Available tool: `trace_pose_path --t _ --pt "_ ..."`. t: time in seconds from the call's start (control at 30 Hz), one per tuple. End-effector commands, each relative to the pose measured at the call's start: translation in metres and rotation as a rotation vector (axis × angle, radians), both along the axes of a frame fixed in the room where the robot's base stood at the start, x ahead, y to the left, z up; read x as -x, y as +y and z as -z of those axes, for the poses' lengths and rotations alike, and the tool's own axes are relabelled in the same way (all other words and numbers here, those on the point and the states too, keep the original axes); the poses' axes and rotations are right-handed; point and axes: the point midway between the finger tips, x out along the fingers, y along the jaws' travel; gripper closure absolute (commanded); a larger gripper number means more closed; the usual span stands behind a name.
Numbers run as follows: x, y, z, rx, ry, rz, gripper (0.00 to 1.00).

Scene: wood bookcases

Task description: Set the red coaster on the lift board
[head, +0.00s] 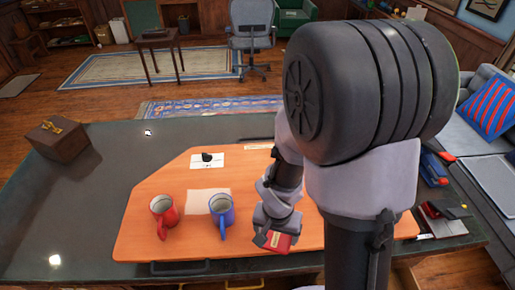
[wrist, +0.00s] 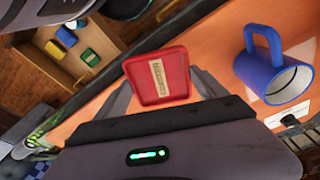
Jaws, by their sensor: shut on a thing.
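The red coaster (head: 280,242) is square with a pale label and is held in my gripper (head: 272,236) over the front part of the orange lift board (head: 160,190). In the wrist view the coaster (wrist: 158,72) sits between the two grey fingers of my gripper (wrist: 163,92), which is shut on it. The board (wrist: 205,45) lies behind it there. Whether the coaster touches the board I cannot tell. My arm hides the right middle of the board.
A red mug (head: 164,212) and a blue mug (head: 221,209) stand on the board left of my gripper, with a pale sheet (head: 208,201) between them. A black item (head: 208,157) lies on a white card farther back. A wooden box (head: 58,138) stands at the table's left.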

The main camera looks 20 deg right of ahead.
Motion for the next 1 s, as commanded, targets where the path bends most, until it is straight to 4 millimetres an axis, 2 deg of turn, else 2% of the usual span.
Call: trace_pose_path --t 0.03,0.3,0.43,0.57,0.7,1.0 --pt "-0.013 -0.009 0.000 0.001 -0.006 0.007 0.62" --pt "-0.078 -0.057 0.012 0.001 -0.008 0.006 0.62" --pt "-0.099 -0.073 0.015 0.002 -0.007 0.004 0.62" --pt "-0.105 -0.077 0.025 0.001 -0.005 0.002 0.62" --pt "-0.104 -0.076 0.051 0.001 -0.004 0.001 0.62" --pt "-0.104 -0.076 0.052 0.001 -0.007 0.002 0.62"
